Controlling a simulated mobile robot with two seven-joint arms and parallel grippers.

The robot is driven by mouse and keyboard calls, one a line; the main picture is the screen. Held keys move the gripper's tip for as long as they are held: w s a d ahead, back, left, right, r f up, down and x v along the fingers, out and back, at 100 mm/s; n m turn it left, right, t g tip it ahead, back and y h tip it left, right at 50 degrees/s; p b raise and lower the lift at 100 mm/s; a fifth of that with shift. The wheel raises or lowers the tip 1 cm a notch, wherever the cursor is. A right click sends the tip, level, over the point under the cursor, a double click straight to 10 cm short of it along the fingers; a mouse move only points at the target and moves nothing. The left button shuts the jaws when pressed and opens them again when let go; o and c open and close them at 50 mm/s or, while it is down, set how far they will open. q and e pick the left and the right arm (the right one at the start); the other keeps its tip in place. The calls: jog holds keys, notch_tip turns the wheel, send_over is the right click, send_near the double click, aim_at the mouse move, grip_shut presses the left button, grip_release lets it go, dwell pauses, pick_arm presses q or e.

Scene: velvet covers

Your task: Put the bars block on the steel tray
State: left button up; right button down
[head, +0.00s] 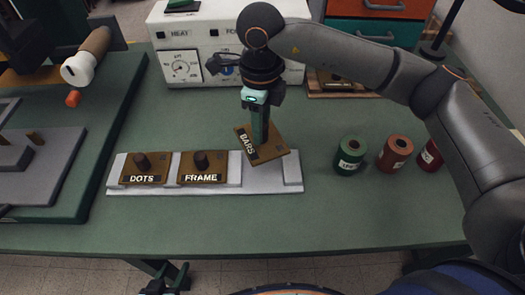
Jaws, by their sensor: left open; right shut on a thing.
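The bars block (262,154), a brown slab with "BARS" lettering, is held by its upright handle in my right gripper (259,112). The block is tilted and turned over the right part of a pale grey rack (230,189). I cannot tell whether it still touches the rack. The dots block (145,178) and frame block (202,177) sit side by side on that rack, each with a dark knob. No tray is labelled as steel; a grey stepped plate (70,155) lies at the left. My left gripper (165,282) is open at the bottom edge, partly cut off.
A cream control box (215,50) stands behind the rack. A green spool (350,154), a brown spool (394,153) and a red one (430,155) stand to the right. A pale-tipped roller-like tool (85,60) is at the left. The green table (270,228) is clear in front.

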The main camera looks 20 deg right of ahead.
aim_at(262, 148)
jog(key=s+f, duration=0.2)
jog(key=shift+a+f, duration=0.25)
jog(key=shift+f, duration=0.05)
jog(key=shift+s+f, duration=0.2)
jog(key=shift+f, duration=1.5)
jog(key=shift+f, duration=0.15)
jog(key=c, duration=0.6)
grip_release()
notch_tip(262, 148, up, 12)
jog(key=shift+r, duration=0.2)
